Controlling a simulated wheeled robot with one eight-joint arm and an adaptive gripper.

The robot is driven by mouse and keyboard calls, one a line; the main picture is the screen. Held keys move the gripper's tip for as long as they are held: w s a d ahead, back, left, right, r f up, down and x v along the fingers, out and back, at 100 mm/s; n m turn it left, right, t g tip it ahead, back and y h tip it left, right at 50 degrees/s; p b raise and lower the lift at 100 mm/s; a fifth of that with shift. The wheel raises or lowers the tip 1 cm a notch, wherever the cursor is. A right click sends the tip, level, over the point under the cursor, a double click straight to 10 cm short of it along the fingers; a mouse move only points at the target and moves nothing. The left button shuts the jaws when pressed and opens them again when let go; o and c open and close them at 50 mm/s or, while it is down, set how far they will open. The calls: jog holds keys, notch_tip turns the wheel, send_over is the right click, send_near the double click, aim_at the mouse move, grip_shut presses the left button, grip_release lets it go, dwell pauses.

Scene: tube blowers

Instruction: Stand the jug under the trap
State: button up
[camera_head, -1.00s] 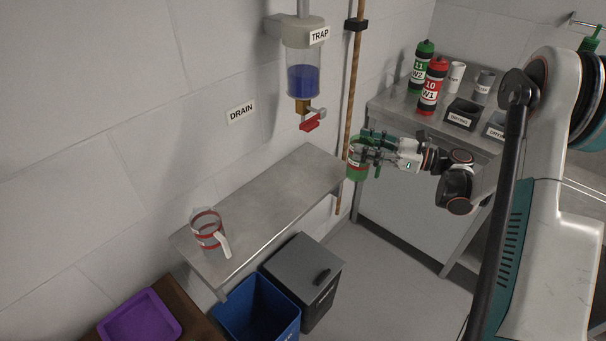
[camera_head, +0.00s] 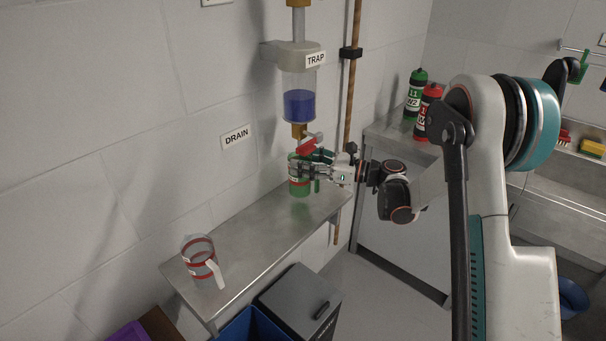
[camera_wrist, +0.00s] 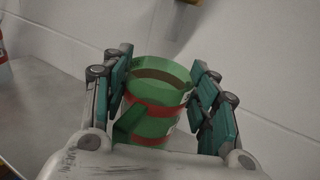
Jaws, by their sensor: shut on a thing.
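The trap (camera_head: 299,101) hangs on the wall, a clear cylinder holding blue liquid, with a brass outlet and red tap (camera_head: 306,146) at its bottom. My gripper (camera_head: 312,168) is shut on a green jug (camera_head: 299,185) with red bands, just below the tap and over the right part of the steel shelf (camera_head: 245,238). The jug is upright; I cannot tell whether its base touches the shelf. In the wrist view the green jug (camera_wrist: 158,92) sits between both fingers, its open rim up. A clear jug with red bands (camera_head: 202,262) stands on the shelf's left end.
A DRAIN sign (camera_head: 236,136) is on the wall. A wooden pole (camera_head: 349,100) stands right of the trap. A dark lidded bin (camera_head: 300,300) and a blue bin (camera_head: 254,326) are below the shelf. Bottles (camera_head: 414,95) stand on the back-right bench.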

jog(key=shift+a+f+b, duration=0.15)
jog(key=shift+f+b, duration=0.7)
jog(key=shift+f, duration=0.85)
jog(key=shift+f, duration=0.25)
jog(key=o, duration=1.3)
jog(key=shift+r, duration=0.1)
jog(key=shift+r, duration=0.2)
jog(key=p+v, duration=0.2)
jog(key=v, duration=1)
jog(key=shift+p, duration=0.35)
